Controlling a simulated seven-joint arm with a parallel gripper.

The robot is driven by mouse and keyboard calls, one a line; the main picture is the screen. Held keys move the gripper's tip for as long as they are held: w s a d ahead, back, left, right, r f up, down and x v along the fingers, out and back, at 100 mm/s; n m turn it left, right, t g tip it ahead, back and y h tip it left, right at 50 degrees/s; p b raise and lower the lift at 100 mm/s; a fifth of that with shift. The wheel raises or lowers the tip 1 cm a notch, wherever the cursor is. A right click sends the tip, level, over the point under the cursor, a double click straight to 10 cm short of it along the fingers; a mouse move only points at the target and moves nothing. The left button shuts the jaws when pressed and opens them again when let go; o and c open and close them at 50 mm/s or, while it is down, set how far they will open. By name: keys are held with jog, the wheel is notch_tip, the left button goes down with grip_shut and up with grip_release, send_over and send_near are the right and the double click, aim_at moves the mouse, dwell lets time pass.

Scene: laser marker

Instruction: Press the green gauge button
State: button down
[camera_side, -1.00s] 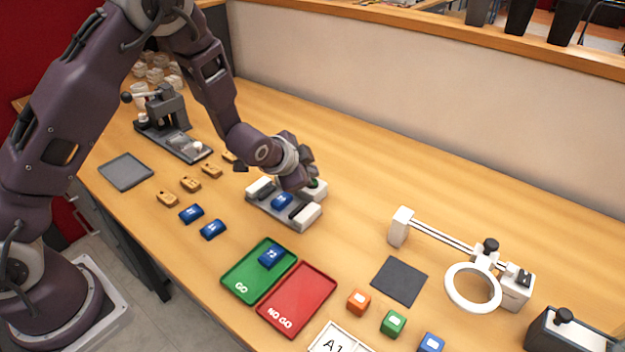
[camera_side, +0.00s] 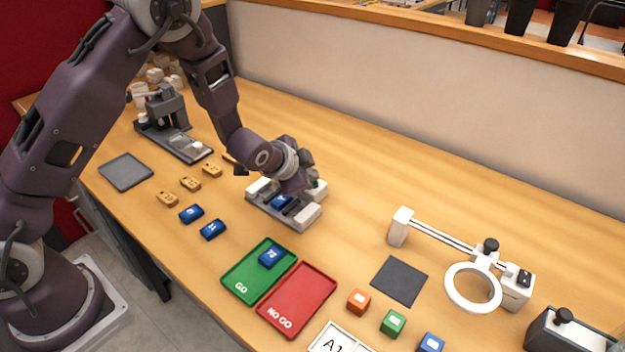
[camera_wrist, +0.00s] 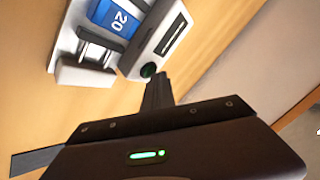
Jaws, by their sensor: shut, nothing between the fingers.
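The gauge (camera_side: 306,215) is a grey and white fixture on the table, and it also shows at the top of the wrist view (camera_wrist: 84,73). A blue block (camera_side: 280,201) sits in it, marked 20 in the wrist view (camera_wrist: 118,18). The green button (camera_wrist: 148,70) is at the near corner of the gauge's white housing, beside a dark display slot. My gripper (camera_wrist: 157,80) is shut and empty, with its fingertips right at the button; I cannot tell whether they touch it. In the side view my gripper (camera_side: 300,187) mostly hides the button.
The green GO tray (camera_side: 240,283) holds a blue block (camera_side: 272,257); the red NO GO tray (camera_side: 298,300) beside it is empty. Loose blue and wooden blocks lie left of the gauge. A press-like device (camera_side: 170,125) stands behind them. A ring-shaped stand (camera_side: 473,287) is at right.

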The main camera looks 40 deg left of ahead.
jog(key=shift+r, duration=3.45)
jog(key=s+r+n+g, duration=0.1)
jog(key=s+r+n, duration=0.2)
jog(key=s+r, duration=0.55)
jog(key=s+r+n+g, duration=0.1)
jog(key=s+r+n, duration=0.1)
jog(key=s, duration=1.1)
jog(key=s+a+r+n+g+h, duration=0.1)
jog(key=s+r, duration=0.3)
jog(key=s, duration=1)
jog(key=shift+s+a+r+n+g, duration=0.2)
jog(key=shift+a+n+g, duration=0.1)
jog(key=shift+n, duration=0.6)
